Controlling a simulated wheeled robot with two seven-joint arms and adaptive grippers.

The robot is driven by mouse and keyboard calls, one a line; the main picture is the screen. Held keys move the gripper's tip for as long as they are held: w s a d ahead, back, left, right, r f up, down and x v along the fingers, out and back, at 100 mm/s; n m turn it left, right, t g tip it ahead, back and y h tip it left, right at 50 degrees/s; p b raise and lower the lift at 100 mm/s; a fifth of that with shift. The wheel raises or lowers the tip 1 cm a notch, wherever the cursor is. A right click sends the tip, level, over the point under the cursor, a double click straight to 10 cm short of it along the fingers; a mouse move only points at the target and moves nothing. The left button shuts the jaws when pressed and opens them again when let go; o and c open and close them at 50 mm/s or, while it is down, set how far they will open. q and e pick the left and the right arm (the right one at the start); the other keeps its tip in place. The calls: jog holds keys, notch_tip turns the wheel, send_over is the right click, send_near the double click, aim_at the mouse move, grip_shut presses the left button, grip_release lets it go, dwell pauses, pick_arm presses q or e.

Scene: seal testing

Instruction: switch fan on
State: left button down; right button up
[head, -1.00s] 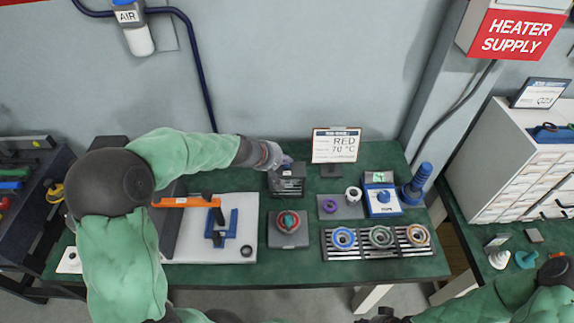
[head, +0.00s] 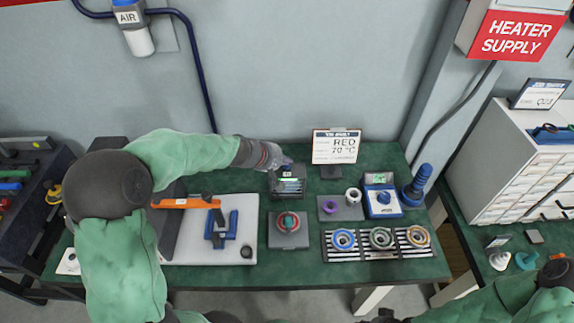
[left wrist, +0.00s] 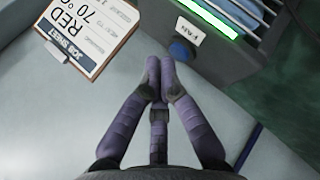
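The fan is a small dark grey box (head: 287,187) at the back middle of the green table. In the left wrist view the fan box (left wrist: 262,62) has a lit green bar (left wrist: 207,18), a white FAN label (left wrist: 190,31) and a round blue button (left wrist: 181,51). My left gripper (head: 284,162) is at the fan's top rear edge. In the left wrist view its purple fingers (left wrist: 160,75) are together with nothing between them, their tips close beside the button. I cannot tell whether they touch it. My right gripper (head: 384,316) is partly cut off at the bottom edge.
A job sheet sign (head: 336,147) stands close right of my left gripper. A red-knobbed grey unit (head: 289,229) sits in front of the fan. A rack of rings (head: 378,240) and a blue device (head: 381,196) are to the right.

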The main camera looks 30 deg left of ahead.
aim_at(285, 167)
pick_arm(q)
jog(key=shift+r, duration=0.1)
notch_tip(285, 167, up, 6)
jog(key=p, duration=0.5)
dwell(0.4)
